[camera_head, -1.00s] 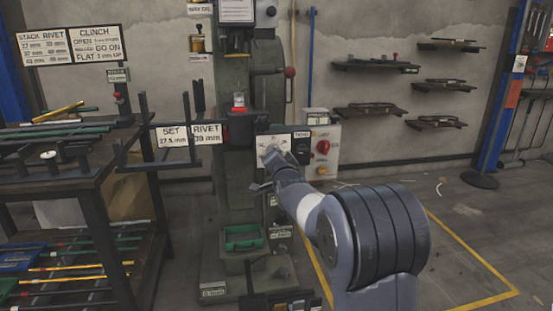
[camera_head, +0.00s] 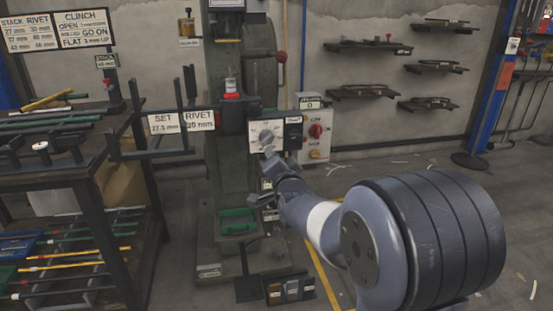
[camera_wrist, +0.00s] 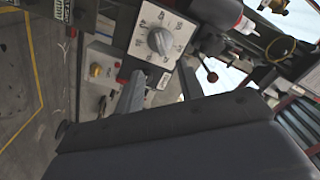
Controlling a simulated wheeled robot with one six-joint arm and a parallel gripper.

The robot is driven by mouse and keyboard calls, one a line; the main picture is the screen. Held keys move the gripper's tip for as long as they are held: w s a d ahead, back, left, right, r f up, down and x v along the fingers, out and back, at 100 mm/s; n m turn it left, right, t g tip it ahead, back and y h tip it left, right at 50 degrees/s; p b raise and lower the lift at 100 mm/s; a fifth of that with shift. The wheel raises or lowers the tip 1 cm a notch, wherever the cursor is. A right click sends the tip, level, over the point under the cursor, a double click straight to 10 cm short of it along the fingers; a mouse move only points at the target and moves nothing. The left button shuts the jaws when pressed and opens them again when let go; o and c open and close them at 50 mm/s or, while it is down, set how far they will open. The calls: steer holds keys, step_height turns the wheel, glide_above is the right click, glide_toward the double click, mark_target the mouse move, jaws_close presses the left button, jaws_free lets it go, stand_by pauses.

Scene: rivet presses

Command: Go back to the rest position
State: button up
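My gripper (camera_head: 261,178) is in front of the rivet press (camera_head: 228,165), a little below the white dial panel (camera_head: 254,141). The panel's round grey knob (camera_head: 266,136) is in full view and clear of my fingers. In the wrist view my gripper (camera_wrist: 160,88) shows two grey fingers spread apart with nothing held between them. The knob (camera_wrist: 160,40) lies beyond the fingertips there, and the dark wrist body hides the lower part of the picture. My arm comes in from the lower right in the head view.
A control box with a red knob (camera_head: 316,131) stands right of the dial panel. A rack table (camera_head: 78,172) with rods is at left, near a bracket with SET and RIVET signs (camera_head: 198,121). A green tray (camera_head: 237,222) sits low on the press. Open floor lies to the right.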

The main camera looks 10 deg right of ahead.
mark_target(268, 141)
stand_by(0.3)
steer(key=w+b, duration=0.2)
steer(key=w, duration=0.8)
steer(key=shift+w, duration=0.4)
steer(key=shift+s, duration=0.2)
